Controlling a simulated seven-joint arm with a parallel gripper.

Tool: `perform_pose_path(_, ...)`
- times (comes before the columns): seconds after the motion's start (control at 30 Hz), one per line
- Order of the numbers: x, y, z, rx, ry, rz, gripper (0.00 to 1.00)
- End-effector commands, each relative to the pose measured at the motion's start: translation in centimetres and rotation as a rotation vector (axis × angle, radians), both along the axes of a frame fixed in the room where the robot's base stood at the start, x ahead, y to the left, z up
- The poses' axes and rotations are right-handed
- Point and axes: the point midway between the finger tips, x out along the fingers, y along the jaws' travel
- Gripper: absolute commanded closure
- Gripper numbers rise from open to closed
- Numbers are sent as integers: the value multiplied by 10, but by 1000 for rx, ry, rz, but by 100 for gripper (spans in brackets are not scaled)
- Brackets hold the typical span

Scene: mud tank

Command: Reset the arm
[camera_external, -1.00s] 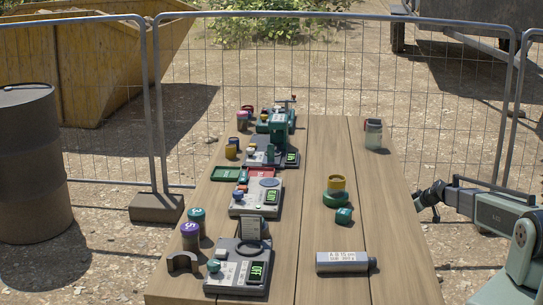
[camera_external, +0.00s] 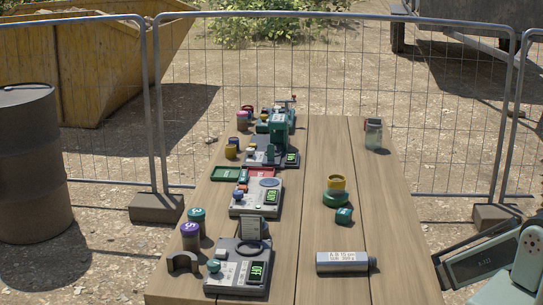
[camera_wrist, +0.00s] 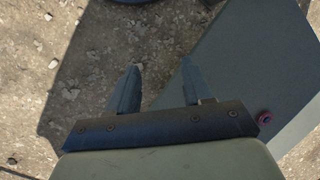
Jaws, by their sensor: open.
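In the wrist view my gripper (camera_wrist: 160,92) is open and empty. Its two dark fingers stand apart with gravelly ground visible between and beyond them. In the external view my arm is at the right edge, beside the table's right side, folded low. The gripper itself cannot be made out there. It holds nothing and is clear of the table's objects.
A wooden table (camera_external: 300,200) carries several grey devices along its left side, the nearest (camera_external: 238,268) reading OFF. A mesh fence (camera_external: 345,90) stands behind.

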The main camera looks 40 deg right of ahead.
Motion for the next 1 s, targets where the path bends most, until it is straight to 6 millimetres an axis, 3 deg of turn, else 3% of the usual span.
perform_pose_path(0.03, -31, 9, 2, -20, 61, 10, 50)
perform_pose_path(0.1, -62, 16, 2, -52, 134, 15, 50)
perform_pose_path(0.2, -99, 22, 5, -98, 218, 19, 50)
perform_pose_path(0.33, -129, 24, 9, -144, 288, 24, 50)
perform_pose_path(1.0, -132, 24, 9, -150, 295, 24, 50)
